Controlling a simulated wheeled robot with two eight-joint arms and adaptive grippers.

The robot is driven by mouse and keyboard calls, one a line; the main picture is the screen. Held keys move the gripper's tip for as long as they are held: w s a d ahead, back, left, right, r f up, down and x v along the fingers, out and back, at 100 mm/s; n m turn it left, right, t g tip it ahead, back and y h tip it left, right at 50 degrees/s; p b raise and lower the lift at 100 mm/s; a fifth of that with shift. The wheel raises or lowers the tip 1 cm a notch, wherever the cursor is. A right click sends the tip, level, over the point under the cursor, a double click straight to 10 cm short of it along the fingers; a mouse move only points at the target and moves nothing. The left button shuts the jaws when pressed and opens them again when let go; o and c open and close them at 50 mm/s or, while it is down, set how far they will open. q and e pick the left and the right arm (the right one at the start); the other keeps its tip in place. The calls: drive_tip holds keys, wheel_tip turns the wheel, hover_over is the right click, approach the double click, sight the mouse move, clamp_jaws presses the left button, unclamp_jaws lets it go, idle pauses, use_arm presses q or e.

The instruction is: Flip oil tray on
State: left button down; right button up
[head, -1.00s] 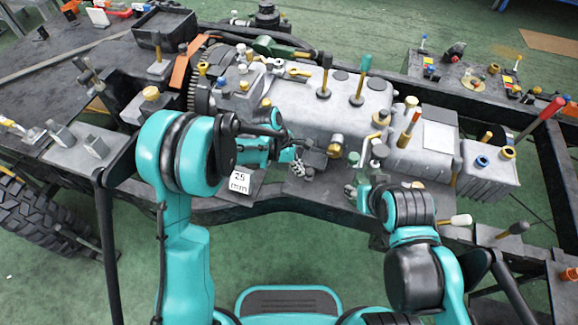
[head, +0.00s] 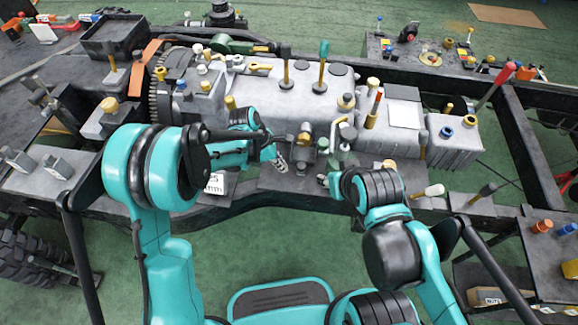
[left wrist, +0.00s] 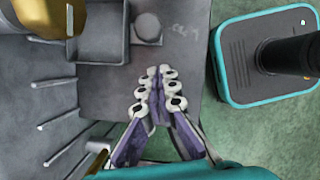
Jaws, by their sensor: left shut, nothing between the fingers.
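My left gripper (head: 280,162) is in front of the grey engine block (head: 285,100) in the head view. In the left wrist view the left gripper (left wrist: 158,80) has its fingers together and empty, over a flat grey plate (left wrist: 190,100). A square grey part with a raised rim (left wrist: 102,35) lies ahead and left of the fingertips, apart from them. I cannot tell whether it is the oil tray. My right gripper (head: 324,180) is low in front of the engine, to the right of the left one; its fingers are too small to read.
A dark chassis frame beam (head: 250,200) runs below the grippers. Green floor (head: 300,245) lies open in front of it. Upright handled tools (head: 321,65) stand on the engine. A grey finned box (head: 455,140) is to the right. A label plate (head: 216,184) is left of the left gripper.

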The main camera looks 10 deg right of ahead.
use_arm(q)
drive_tip(key=a+p+v, duration=0.1)
drive_tip(key=p+v, duration=0.3)
drive_tip(key=v, duration=0.6)
drive_tip(key=shift+a, duration=0.1)
drive_tip(key=s+a+r+m+t+y, duration=0.2)
drive_tip(key=s+a+r+m+t, duration=0.2)
drive_tip(key=s+a+r+m, duration=0.55)
drive_tip(key=s+a+r+m+t+y, duration=0.2)
drive_tip(key=s+a+m+t, duration=0.1)
drive_tip(key=s+a+m, duration=0.5)
drive_tip(key=a, duration=0.3)
drive_tip(key=shift+r, duration=0.4)
drive_tip(key=shift+s+d, duration=0.1)
